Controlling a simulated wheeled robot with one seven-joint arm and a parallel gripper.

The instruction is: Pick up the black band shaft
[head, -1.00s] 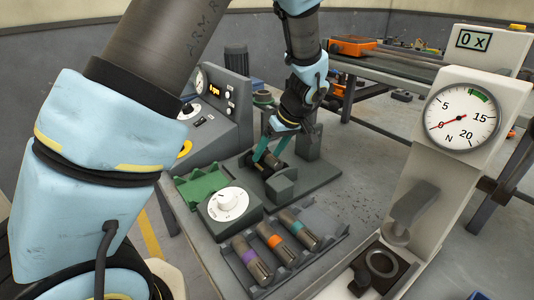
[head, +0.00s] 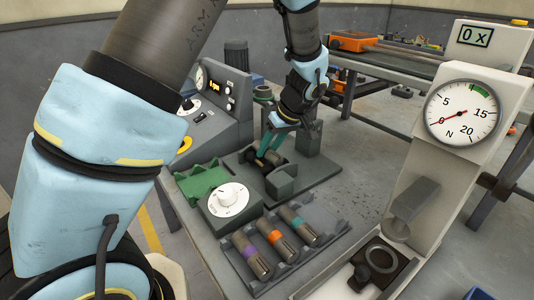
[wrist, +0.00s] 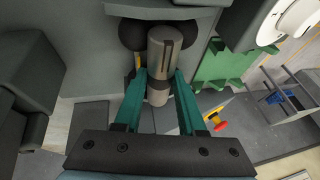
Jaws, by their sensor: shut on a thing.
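The black band shaft (wrist: 166,48) is a grey-brown cylinder with a dark band, between the teal fingers of my gripper (wrist: 161,84) in the wrist view. My gripper is shut on it. The shaft's far end lies in front of two dark round rollers (wrist: 131,34); I cannot tell whether it touches them. In the head view, my gripper (head: 266,153) points down over the dark roller fixture on the grey base plate (head: 316,178). There the fingers mostly hide the shaft.
A rack (head: 325,240) in front holds shafts with purple (head: 252,258), orange (head: 278,243) and teal (head: 302,228) bands. A green V-block holder (head: 202,183) and white dial (head: 228,199) stand left of it. The press with its gauge (head: 462,114) stands at right.

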